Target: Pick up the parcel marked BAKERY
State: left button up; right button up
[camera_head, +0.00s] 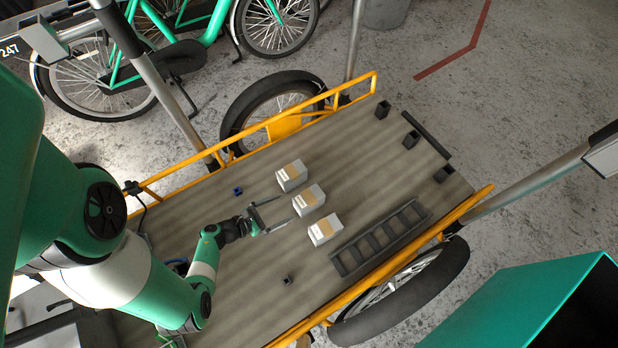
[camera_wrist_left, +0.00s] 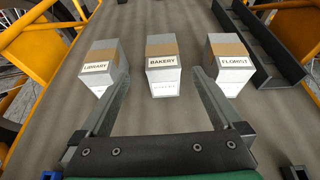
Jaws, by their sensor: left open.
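The parcel marked BAKERY (camera_wrist_left: 162,66) is the middle one of a row of three grey boxes with tan bands and white labels. It stands upright on the cargo deck and also shows in the head view (camera_head: 308,199). The LIBRARY parcel (camera_wrist_left: 103,66) is to its left and the FLORIST parcel (camera_wrist_left: 229,63) to its right in the wrist view. My left gripper (camera_head: 286,209) is open and empty, its two fingers pointing at the BAKERY parcel, one towards each side. I cannot tell whether the fingertips overlap its sides. My right gripper is not in view.
The wooden deck (camera_head: 210,270) has yellow side rails (camera_head: 385,268). A dark slotted rack (camera_head: 378,238) lies beside the FLORIST parcel. Small dark sockets (camera_head: 410,140) and a blue one (camera_head: 238,190) stand on the deck. Deck beyond the parcels is partly clear.

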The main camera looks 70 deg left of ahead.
aim_at(308, 197)
pick_arm(q)
jog(key=b+x, duration=0.2)
jog(key=x, duration=0.3)
jog(key=shift+b, duration=0.3)
jog(key=shift+w+a+f, duration=0.15)
jog(key=shift+w+a, duration=0.1)
jog(key=shift+w, duration=0.4)
jog(key=b+x, duration=0.1)
jog(key=x, duration=0.1)
jog(key=b+x, duration=0.1)
jog(key=x, duration=0.2)
jog(key=shift+w+d+b, duration=0.1)
jog(key=shift+d+b, duration=0.1)
jog(key=shift+b, duration=0.1)
jog(key=shift+w+a, duration=0.1)
jog(key=shift+w, duration=0.1)
jog(key=shift+s, duration=0.1)
jog(key=shift+c, duration=1)
jog(key=shift+r, duration=0.25)
grip_shut()
